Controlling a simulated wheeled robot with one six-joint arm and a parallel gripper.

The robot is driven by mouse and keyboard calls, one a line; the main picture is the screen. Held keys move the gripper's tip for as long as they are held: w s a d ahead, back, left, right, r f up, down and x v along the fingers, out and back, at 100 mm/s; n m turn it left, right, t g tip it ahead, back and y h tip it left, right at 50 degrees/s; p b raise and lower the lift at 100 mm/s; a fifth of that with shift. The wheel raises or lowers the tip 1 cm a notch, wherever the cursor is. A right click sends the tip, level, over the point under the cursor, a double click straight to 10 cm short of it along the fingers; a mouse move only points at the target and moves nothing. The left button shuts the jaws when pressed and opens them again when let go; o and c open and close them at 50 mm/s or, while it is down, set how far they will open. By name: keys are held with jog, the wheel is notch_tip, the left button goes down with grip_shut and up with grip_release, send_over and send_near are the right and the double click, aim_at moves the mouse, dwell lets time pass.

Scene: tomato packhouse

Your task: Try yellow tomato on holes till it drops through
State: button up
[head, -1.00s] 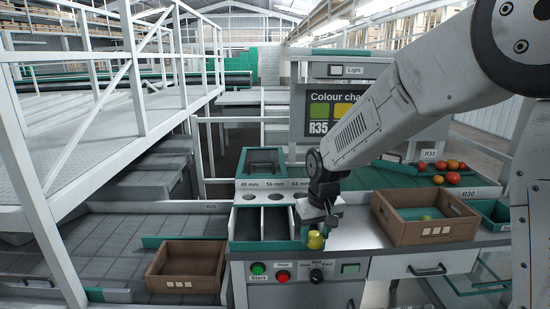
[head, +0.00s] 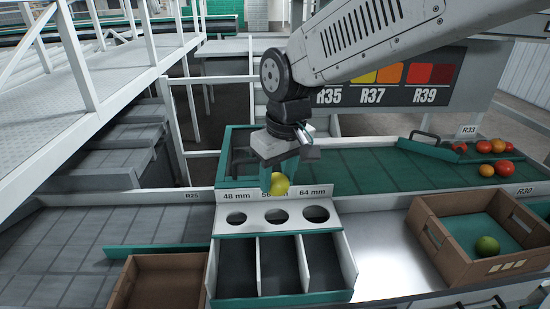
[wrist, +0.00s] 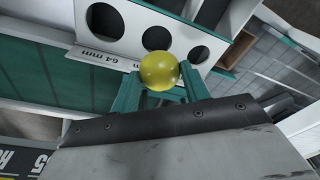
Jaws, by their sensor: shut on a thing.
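The yellow tomato (head: 279,184) is held in my gripper (head: 278,178), whose green fingers are shut on it. In the head view it is above the size board, just behind the middle hole and in front of the 56 mm label. The white board (head: 255,204) has three holes: 48 mm (head: 236,218), 56 mm (head: 276,216) and 64 mm (head: 316,214). The wrist view shows the tomato (wrist: 160,70) between the fingertips, partly covering the middle hole (wrist: 157,38). Three dark compartments (head: 282,265) lie below the holes; no tomato shows in them.
A brown crate (head: 436,240) at right holds a green tomato (head: 487,246). Several red and orange tomatoes (head: 498,146) lie on the green belt at the back right. Another brown crate (head: 130,282) is at lower left. Bare metal table (head: 385,255) lies between the board and the right crate.

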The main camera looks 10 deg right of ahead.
jog(key=shift+w+f, duration=0.15)
jog(key=shift+f, duration=3)
jog(key=o, duration=0.8)
jog(key=shift+r, duration=0.1)
jog(key=shift+r, duration=3.45)
